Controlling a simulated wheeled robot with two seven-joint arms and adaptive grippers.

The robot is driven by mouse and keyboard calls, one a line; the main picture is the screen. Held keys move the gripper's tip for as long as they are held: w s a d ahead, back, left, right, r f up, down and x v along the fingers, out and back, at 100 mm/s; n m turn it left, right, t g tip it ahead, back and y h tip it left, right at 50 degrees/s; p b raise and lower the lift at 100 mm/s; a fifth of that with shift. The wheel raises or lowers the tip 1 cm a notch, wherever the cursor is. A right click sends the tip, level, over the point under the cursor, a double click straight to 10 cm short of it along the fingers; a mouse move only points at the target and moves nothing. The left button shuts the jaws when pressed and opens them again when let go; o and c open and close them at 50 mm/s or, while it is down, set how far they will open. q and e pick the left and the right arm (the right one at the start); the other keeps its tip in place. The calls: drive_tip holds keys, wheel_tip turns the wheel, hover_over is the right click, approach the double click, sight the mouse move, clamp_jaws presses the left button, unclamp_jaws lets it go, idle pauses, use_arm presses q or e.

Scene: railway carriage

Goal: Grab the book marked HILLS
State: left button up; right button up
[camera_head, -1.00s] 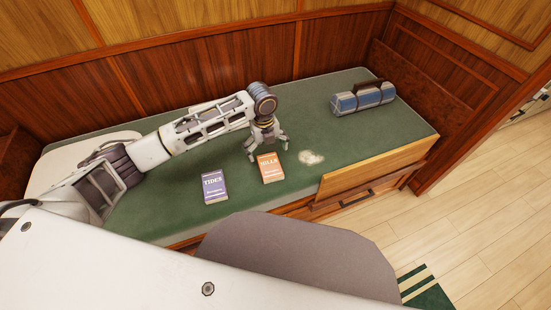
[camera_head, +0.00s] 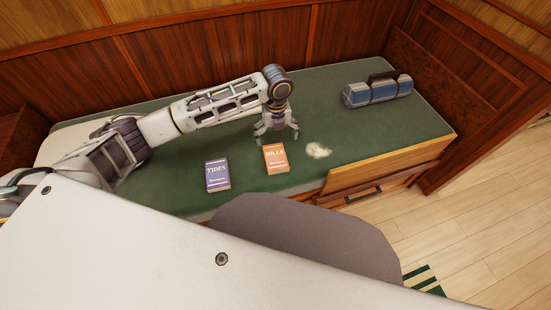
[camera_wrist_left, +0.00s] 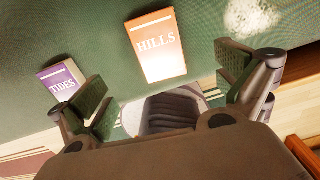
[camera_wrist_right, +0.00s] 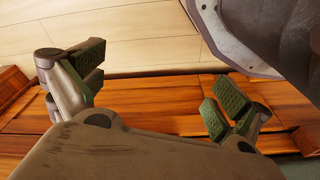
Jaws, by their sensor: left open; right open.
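The orange book marked HILLS (camera_head: 276,159) lies flat on the green berth, cover up. It also shows in the left wrist view (camera_wrist_left: 158,47), ahead of and between the open fingers. My left gripper (camera_head: 277,139) is open and empty, pointing down just behind the book and apart from it. Its fingers show in the left wrist view (camera_wrist_left: 165,105). My right gripper (camera_wrist_right: 155,90) is open and empty in the right wrist view, over wood and pale floor; it is not in the head view.
A purple book marked TIDES (camera_head: 217,176) lies left of the HILLS book. A pale patch (camera_head: 318,150) is on the berth (camera_head: 400,130) to its right. A blue roll with a dark handle (camera_head: 377,90) lies at the back right. A wooden panel (camera_head: 385,165) edges the berth's front right.

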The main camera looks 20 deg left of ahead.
use_arm(q)
drive_tip(key=b, duration=0.1)
hover_over(275, 155)
drive_tip(key=f, duration=0.6)
drive_tip(key=shift+d, duration=0.2)
drive_tip(key=shift+f+b, duration=0.3)
drive_tip(key=shift+f, duration=0.3)
use_arm(e)
drive_tip(key=shift+w+a+r, duration=0.1)
drive_tip(key=shift+a+r, duration=0.15)
drive_tip(key=shift+r, duration=0.8)
drive_tip(key=shift+w+a+r, duration=0.1)
drive_tip(key=shift+a+r, duration=0.1)
drive_tip(key=shift+r, duration=0.85)
use_arm(q)
drive_tip(key=shift+f+b, duration=0.35)
drive_tip(key=shift+f, duration=0.45)
wheel_tip(275, 155, down, 3)
drive_tip(key=shift+a+f+b, duration=0.1)
drive_tip(key=shift+a+b, duration=0.05)
drive_tip(key=shift+b, duration=0.4)
drive_tip(key=shift+f, duration=0.2)
use_arm(e)
drive_tip(key=shift+a+r+t, duration=0.15)
drive_tip(key=shift+r, duration=0.5)
drive_tip(key=shift+a+r+t, duration=0.15)
drive_tip(key=shift+r, duration=0.45)
